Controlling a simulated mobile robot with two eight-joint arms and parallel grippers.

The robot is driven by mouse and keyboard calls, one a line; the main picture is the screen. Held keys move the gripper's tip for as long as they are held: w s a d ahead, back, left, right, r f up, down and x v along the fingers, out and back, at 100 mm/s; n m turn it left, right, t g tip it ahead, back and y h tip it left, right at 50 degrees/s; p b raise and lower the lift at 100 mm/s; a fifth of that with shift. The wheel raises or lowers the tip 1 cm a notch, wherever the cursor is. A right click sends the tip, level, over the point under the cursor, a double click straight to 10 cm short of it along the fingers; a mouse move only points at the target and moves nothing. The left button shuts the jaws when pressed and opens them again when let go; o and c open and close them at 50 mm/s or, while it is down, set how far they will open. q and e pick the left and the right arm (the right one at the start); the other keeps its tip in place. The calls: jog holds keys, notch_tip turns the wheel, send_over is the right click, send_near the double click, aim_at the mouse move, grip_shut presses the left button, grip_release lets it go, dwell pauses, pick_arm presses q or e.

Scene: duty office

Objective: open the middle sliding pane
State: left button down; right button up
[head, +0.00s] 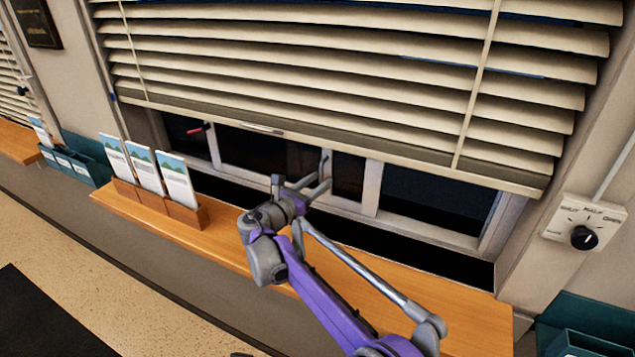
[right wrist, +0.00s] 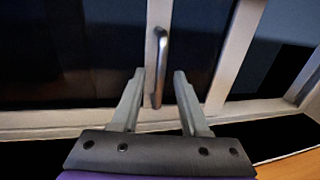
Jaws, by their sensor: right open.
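A sliding window with dark panes shows below the blind in the head view. A pale upright stile of the middle part (head: 252,150) carries a vertical metal bar handle (right wrist: 160,62), seen close in the right wrist view. My right gripper (right wrist: 159,76) is open, with one finger on each side of the handle's line. Visible gaps separate both fingers from the bar; how deep the bar sits between them is unclear. In the head view my right gripper (head: 302,187) is at the window, partly covering the lower frame. My left gripper is out of view.
A slatted blind (head: 330,65) hangs low over the window. A wooden sill (head: 240,250) runs below, with leaflets in a wooden holder (head: 160,200) at left. A rotary switch (head: 584,237) is on the right wall. Teal trays (head: 80,160) stand further left.

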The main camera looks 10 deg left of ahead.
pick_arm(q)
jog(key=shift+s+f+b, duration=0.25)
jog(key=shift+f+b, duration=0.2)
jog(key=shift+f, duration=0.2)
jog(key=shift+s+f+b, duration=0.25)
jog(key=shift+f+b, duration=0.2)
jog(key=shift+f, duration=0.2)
pick_arm(e)
jog(key=v, duration=1)
jog(key=shift+s+a, duration=0.2)
jog(key=shift+s, duration=0.15)
jog(key=shift+f, duration=0.1)
